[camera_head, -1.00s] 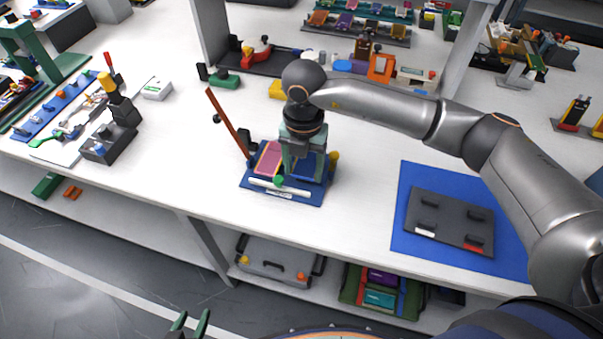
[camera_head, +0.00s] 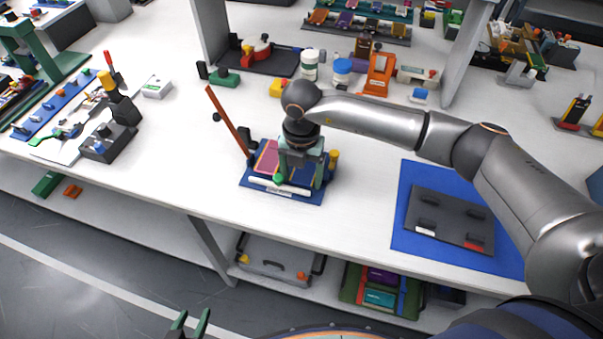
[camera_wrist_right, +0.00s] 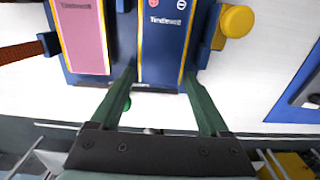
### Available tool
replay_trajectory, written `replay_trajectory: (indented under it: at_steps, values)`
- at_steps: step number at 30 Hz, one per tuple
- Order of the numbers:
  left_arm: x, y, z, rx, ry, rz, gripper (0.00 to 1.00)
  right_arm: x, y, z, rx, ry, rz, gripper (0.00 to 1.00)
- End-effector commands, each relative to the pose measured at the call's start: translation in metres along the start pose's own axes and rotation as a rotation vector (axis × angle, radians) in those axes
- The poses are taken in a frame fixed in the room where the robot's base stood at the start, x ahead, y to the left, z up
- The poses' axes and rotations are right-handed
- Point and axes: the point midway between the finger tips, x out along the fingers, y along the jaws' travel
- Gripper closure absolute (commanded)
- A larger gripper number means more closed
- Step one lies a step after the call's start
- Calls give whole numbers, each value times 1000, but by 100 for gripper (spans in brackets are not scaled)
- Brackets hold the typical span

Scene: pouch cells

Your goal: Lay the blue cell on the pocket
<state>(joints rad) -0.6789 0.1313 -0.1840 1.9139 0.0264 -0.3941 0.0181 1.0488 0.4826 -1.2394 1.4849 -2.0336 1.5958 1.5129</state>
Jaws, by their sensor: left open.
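The blue cell (camera_wrist_right: 163,45) has gold side edges and lies lengthwise beside the pink cell (camera_wrist_right: 83,35) at the dark blue fixture. It also shows in the head view between my right gripper's fingers (camera_head: 301,172). My right gripper (camera_wrist_right: 160,74) has its green fingertips close along both long edges of the blue cell at its near end and appears shut on it. The cell covers the pocket, and I cannot tell whether it rests fully on it.
The fixture (camera_head: 258,187) has a raised brown lever (camera_head: 229,122) on its left and a yellow knob (camera_wrist_right: 237,21) on its right. A dark grey tray (camera_head: 448,219) lies on a blue mat (camera_head: 403,240) to the right. The white bench between them is clear.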

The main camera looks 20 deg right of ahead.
Motion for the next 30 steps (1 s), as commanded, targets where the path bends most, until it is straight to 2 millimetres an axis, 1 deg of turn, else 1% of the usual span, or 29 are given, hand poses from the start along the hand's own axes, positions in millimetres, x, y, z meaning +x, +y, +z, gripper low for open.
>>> replay_trajectory:
  at_steps: [1,4,11,15,17,20,24,27,30]
  values:
    - [0,0,0,0,0,0,50,0,0,0,0,0,0,14]
    - [0,0,0,0,0,0,50,0,0,0,0,0,0,3]
    - [0,0,0,0,0,0,50,-1,0,0,0,0,0,3]
    - [-2,0,-2,0,1,0,50,-9,0,0,0,-1,2,3]
    - [-2,0,-2,0,1,0,50,-18,1,1,0,-2,3,3]
    - [-2,0,-2,0,1,0,50,-38,0,1,-2,-3,3,3]
    - [-1,0,-2,0,1,0,50,-70,0,1,-1,-5,4,3]
    - [-1,0,-1,0,1,0,50,-90,0,1,0,-3,3,3]
    - [0,0,-1,0,1,0,50,-106,0,1,0,-2,1,3]
